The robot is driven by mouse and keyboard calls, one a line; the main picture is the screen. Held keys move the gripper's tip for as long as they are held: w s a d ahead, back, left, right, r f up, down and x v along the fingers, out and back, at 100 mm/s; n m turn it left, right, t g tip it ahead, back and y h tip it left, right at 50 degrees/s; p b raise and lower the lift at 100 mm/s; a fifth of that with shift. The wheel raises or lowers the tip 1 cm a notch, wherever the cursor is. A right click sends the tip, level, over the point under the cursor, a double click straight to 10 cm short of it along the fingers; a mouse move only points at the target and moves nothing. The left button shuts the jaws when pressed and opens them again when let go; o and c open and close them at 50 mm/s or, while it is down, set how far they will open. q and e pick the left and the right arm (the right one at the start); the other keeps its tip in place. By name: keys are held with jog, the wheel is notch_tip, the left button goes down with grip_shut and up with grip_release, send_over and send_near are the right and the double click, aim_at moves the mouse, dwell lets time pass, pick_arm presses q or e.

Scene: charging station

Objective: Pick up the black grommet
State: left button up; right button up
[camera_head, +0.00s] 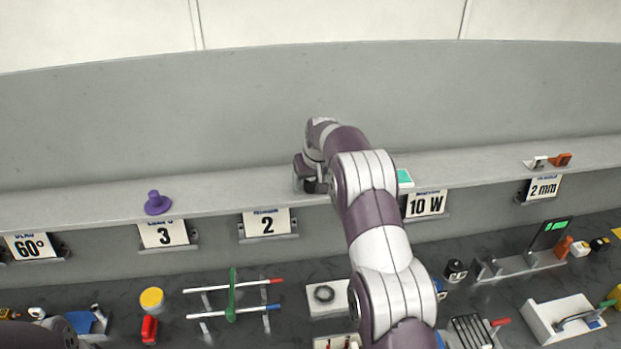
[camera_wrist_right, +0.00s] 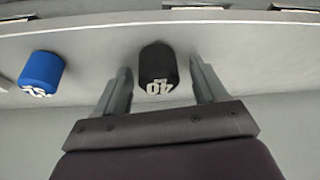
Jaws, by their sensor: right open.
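A short black cylinder (camera_wrist_right: 156,72) with a white "40" mark stands between the fingers of my right gripper (camera_wrist_right: 160,68) in the right wrist view. The fingers are open, with a gap on each side of it. In the head view my right gripper (camera_head: 313,184) is at the grey shelf, left of the "10 W" sign, and the cylinder is hidden or too small to tell. I cannot tell whether the cylinder or the ring is the grommet. My left gripper is out of view.
A blue cylinder (camera_wrist_right: 41,73) stands left of the black one. On the shelf (camera_head: 230,190) are a purple hat-shaped piece (camera_head: 157,203) at left and a teal block (camera_head: 404,178) just right of my arm. The lower bench holds several tools and parts.

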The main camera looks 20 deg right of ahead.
jog(key=shift+s+r, duration=0.1)
jog(key=shift+s, duration=0.2)
jog(key=shift+c, duration=0.3)
jog(key=c, duration=0.5)
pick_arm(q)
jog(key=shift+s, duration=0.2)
pick_arm(e)
jog(key=shift+w, duration=0.15)
jog(key=c, duration=0.5)
jog(key=shift+c, duration=0.2)
